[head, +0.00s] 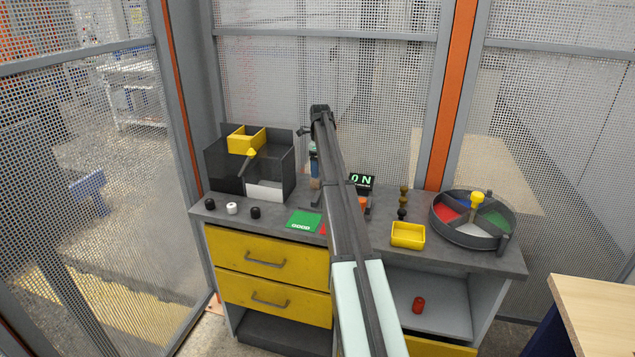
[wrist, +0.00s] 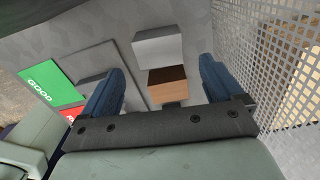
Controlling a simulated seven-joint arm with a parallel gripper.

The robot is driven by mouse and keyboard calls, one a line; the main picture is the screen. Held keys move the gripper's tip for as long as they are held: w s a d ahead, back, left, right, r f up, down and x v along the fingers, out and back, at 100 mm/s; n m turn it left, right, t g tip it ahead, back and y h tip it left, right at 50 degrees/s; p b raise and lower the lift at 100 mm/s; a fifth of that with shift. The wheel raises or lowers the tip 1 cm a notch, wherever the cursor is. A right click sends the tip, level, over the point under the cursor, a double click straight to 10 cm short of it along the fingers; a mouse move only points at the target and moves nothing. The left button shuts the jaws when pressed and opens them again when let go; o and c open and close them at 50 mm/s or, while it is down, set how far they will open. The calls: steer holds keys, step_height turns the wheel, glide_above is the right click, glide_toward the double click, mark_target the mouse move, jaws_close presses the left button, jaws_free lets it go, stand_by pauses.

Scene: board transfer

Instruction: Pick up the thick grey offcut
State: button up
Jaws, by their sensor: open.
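A light grey block (wrist: 158,47), which looks like the thick grey offcut, lies on the grey worktop in the wrist view. A brown wood-coloured block (wrist: 168,84) is right beside it, on the side nearer my gripper. My gripper (wrist: 161,68) is open, with a blue finger on either side of the two blocks. I cannot tell whether the fingertips are level with the blocks or above them. In the head view my arm hides most of this spot, and the grey block cannot be made out there.
A flat grey plate (wrist: 92,62) lies left of the blocks. A green GOOD card (head: 303,222) is nearby. A lit display (head: 361,181), a yellow tray (head: 408,235) and a round divided tray (head: 442,218) stand right of my arm; a dark bin (head: 222,172) stands left. Mesh walls close the back.

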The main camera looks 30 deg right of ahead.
mark_target(317, 181)
steer(key=shift+w+a+f, duration=0.1)
steer(key=shift+f, duration=1.3)
steer(key=shift+w+a+f, duration=0.1)
steer(key=shift+f, duration=1.3)
steer(key=c, duration=1.1)
steer(key=shift+o, duration=0.2)
steer(key=shift+r, duration=0.15)
